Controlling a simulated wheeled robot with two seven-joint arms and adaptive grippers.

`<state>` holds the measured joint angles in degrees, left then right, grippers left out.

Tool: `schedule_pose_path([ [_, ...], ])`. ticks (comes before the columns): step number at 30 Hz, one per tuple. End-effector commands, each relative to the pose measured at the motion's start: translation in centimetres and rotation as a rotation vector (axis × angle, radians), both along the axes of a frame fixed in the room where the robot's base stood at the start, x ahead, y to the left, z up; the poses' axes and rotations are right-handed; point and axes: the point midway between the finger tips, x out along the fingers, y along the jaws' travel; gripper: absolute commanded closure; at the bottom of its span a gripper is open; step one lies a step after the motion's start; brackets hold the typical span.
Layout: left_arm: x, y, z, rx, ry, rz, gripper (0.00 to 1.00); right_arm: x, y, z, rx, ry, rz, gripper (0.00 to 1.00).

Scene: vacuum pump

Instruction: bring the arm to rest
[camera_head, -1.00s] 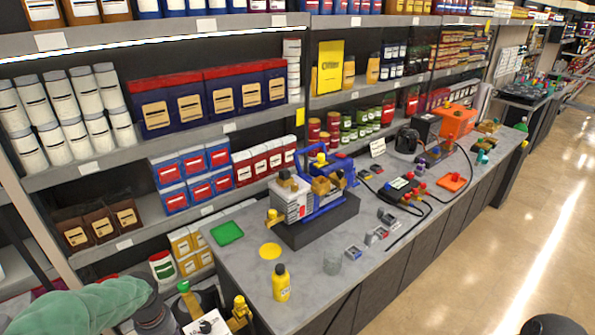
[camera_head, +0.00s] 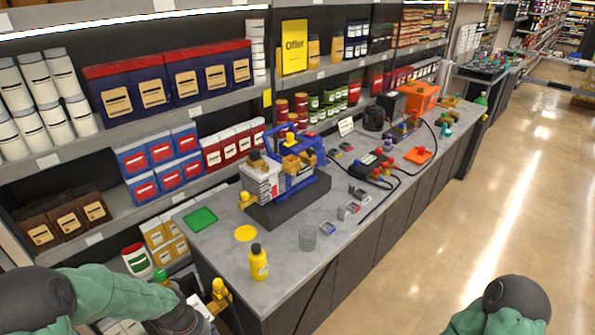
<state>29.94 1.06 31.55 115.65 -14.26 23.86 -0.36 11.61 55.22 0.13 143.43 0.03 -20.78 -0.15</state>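My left arm (camera_head: 115,292), green with black joints, comes in at the bottom left. Its gripper is not visible; the arm runs out of the picture near the bottom edge, short of the counter. My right arm (camera_head: 500,318) shows only as a green link and a black joint at the bottom right, over the floor, with its gripper out of view. The pump machine (camera_head: 300,165), blue, white and yellow, stands on a dark base (camera_head: 292,203) on the grey counter (camera_head: 213,251). Neither arm visibly touches it.
A yellow bottle (camera_head: 259,264), a clear cup (camera_head: 307,239), a yellow disc (camera_head: 245,233) and a green tray (camera_head: 200,218) are on the near counter. Stocked shelves (camera_head: 110,213) stand behind. Yellow and green-topped items sit beside my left arm. The floor (camera_head: 440,225) at right is clear.

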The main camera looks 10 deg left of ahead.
Motion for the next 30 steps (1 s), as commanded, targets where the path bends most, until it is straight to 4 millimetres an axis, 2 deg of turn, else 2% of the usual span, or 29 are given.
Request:
schedule_pose_path([
  [1, 0.2, -1.8, -1.6, -0.023, 0.003, -0.016, 0.44, 0.0, 0.0, -0.4, 0.000, 0.000, 0.000, 0.36],
  [8, 0.5, -8.4, -6.7, -0.091, -0.012, -0.051, 0.44, 0.0, 0.0, -1.2, 0.000, 0.000, 0.000, 0.36],
  [14, -0.7, -13.7, -10.8, -0.131, -0.009, -0.074, 0.44, 0.0, 0.0, -1.9, 0.000, 0.000, 0.000, 0.36],
  [18, -2.4, -17.1, -13.4, -0.149, 0.000, -0.088, 0.44, 0.0, 0.0, -2.4, 0.000, 0.000, 0.000, 0.36],
  [24, -4.9, -20.7, -16.2, -0.153, 0.012, -0.104, 0.44, 0.0, 0.0, -2.9, 0.000, 0.000, 0.000, 0.36],
  [30, -6.3, -22.0, -17.5, -0.149, 0.016, -0.109, 0.44, 0.0, 0.0, -3.1, 0.000, 0.000, 0.000, 0.36],
])
